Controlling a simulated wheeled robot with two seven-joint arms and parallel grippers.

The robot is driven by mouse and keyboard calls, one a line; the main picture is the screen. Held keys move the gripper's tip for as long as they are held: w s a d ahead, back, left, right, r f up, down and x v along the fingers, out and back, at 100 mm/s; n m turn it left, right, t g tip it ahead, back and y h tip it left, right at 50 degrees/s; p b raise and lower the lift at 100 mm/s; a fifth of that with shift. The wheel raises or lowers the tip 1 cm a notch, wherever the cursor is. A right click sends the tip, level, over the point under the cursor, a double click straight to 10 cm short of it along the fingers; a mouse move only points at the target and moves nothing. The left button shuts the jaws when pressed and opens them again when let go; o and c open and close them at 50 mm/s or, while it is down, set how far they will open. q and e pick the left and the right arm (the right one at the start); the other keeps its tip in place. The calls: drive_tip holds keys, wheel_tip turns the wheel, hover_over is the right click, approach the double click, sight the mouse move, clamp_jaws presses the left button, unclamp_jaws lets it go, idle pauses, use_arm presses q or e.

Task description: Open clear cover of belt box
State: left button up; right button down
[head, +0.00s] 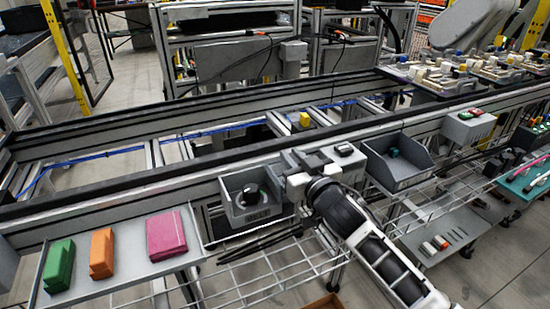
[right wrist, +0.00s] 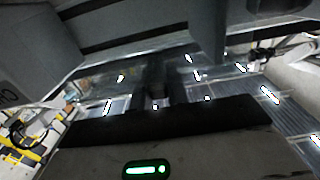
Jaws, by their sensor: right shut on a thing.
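The grey belt box (head: 247,213) stands on the front edge of the conveyor frame in the head view, with a dark round item inside it. My right gripper (head: 293,183) is at the right side of this box, its arm reaching in from the lower right. In the right wrist view the dark fingers (right wrist: 157,92) are shut on what looks like the clear cover (right wrist: 185,82), seen as a see-through, streaky sheet with bright glints. The cover's edges and its angle are hard to make out. My left gripper is not in view.
A grey open bin (head: 400,172) stands right of my right arm. A tray (head: 100,288) at the left holds green (head: 60,265), orange (head: 102,253) and pink (head: 167,236) blocks. Long black strips (head: 262,241) show over the wire rack (head: 255,280) before the box.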

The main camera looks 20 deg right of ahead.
drive_tip(key=shift+w+d, duration=0.1)
drive_tip(key=shift+d, duration=0.7)
drive_tip(key=c, duration=1.4)
unclamp_jaws()
drive_tip(key=shift+o, duration=0.2)
drive_tip(key=s+d, duration=0.1)
drive_tip(key=s, duration=1.5)
drive_tip(key=shift+d+b, duration=0.35)
drive_tip(key=shift+d, duration=0.05)
drive_tip(key=shift+w, duration=0.1)
